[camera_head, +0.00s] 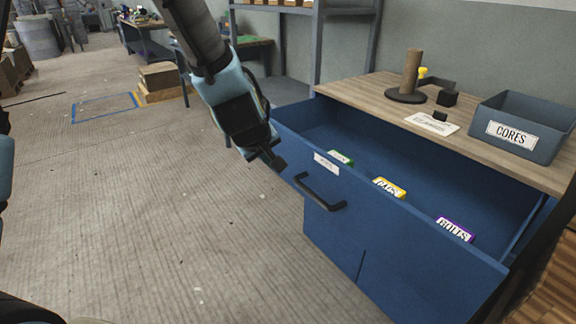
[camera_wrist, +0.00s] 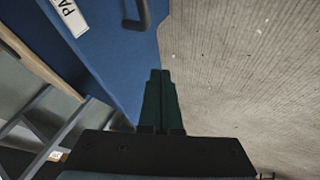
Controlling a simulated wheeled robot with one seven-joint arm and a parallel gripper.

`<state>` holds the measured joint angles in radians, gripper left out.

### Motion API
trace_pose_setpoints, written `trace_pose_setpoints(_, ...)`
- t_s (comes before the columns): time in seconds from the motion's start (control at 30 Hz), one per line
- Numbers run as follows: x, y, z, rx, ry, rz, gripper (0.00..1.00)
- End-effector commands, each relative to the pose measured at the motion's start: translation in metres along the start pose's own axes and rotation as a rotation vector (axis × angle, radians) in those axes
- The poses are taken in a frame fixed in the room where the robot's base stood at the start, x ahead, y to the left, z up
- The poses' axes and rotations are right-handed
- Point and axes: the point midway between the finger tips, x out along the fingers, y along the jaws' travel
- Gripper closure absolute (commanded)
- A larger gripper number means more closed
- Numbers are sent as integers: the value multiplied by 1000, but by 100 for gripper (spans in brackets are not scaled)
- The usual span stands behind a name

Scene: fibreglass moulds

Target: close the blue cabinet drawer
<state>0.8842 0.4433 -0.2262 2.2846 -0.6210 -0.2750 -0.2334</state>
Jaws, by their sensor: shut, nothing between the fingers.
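The blue cabinet drawer (camera_head: 400,225) is pulled open below the wooden top in the head view. Its front has a black bar handle (camera_head: 320,194) and a white label. The drawer front (camera_wrist: 105,45) and the handle (camera_wrist: 142,14) also show in the wrist view. Several coloured dividers stand inside the drawer. My gripper (camera_head: 278,165) is shut and empty at the left end of the drawer front, left of the label. In the wrist view its fingers (camera_wrist: 161,75) are together beside the front's edge. I cannot tell whether they touch the drawer.
On the wooden top (camera_head: 365,95) stand a dark blue CORES bin (camera_head: 520,128), a brown cylinder on a black base (camera_head: 410,75) and a paper card (camera_head: 432,124). A grey shelf rack (camera_head: 318,30) is behind. The floor (camera_head: 150,220) at left is clear.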

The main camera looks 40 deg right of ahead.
Motion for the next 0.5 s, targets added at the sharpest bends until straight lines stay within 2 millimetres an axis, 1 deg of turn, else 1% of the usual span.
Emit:
trace_pose_setpoints(0.03,9,-1,1,0,-3,-2,100)
trace_pose_setpoints(0.1,21,-1,1,0,-3,-3,100)
trace_pose_setpoints(0.3,56,-2,1,0,-4,-3,100)
trace_pose_setpoints(0.47,81,-1,0,1,-3,-2,100)
trace_pose_setpoints(0.5,80,10,0,3,-3,1,100)
